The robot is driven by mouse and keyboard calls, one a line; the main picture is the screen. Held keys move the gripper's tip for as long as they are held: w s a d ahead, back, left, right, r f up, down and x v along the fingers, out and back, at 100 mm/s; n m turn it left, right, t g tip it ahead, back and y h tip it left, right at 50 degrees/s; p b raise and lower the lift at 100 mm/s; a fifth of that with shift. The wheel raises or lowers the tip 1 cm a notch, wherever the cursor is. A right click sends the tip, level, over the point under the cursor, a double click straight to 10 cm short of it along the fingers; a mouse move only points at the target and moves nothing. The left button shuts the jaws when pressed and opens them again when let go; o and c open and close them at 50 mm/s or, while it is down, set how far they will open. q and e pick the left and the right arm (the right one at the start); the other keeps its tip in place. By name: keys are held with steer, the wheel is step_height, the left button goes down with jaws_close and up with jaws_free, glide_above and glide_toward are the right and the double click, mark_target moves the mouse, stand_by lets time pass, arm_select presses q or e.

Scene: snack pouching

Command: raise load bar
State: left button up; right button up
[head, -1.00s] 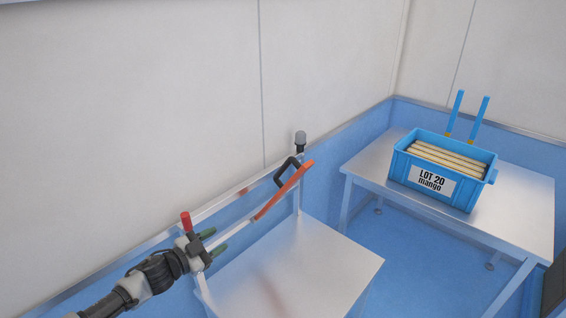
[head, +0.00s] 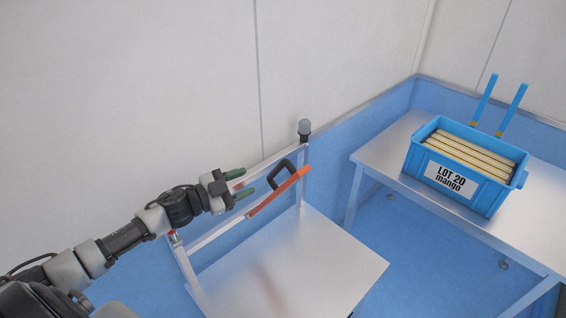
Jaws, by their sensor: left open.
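My left gripper (head: 240,184), with green fingertips, is open and empty. Its fingertips are just left of the orange sleeve, close to the bar; whether they touch it I cannot tell. The gripper and wrist hide part of the frame behind. My right gripper is not in view.
A black loop (head: 283,174) sits beside the bar near the right post, topped by a grey knob (head: 304,128). Below is the bare metal cart top (head: 300,265). At right, a blue crate (head: 455,201) labelled LOT 20 mango stands on a metal table (head: 380,158).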

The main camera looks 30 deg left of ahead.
mark_target(274, 171)
arm_select(q)
steer(key=p+x, duration=0.1)
steer(key=x, duration=0.1)
steer(key=r+p+x, duration=0.1)
steer(key=x, duration=0.2)
steer(key=shift+s+d, duration=0.2)
steer(key=x, duration=0.2)
steer(key=p+x, duration=0.1)
steer(key=x, duration=0.1)
steer(key=shift+w+a+f, duration=0.15)
steer(key=shift+f, duration=0.1)
steer(key=shift+w+d, duration=0.2)
steer(key=shift+d, duration=0.05)
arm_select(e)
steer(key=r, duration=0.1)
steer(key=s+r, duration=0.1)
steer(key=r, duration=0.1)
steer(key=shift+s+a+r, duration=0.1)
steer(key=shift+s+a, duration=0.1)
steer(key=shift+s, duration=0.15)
arm_select(q)
jaws_close()
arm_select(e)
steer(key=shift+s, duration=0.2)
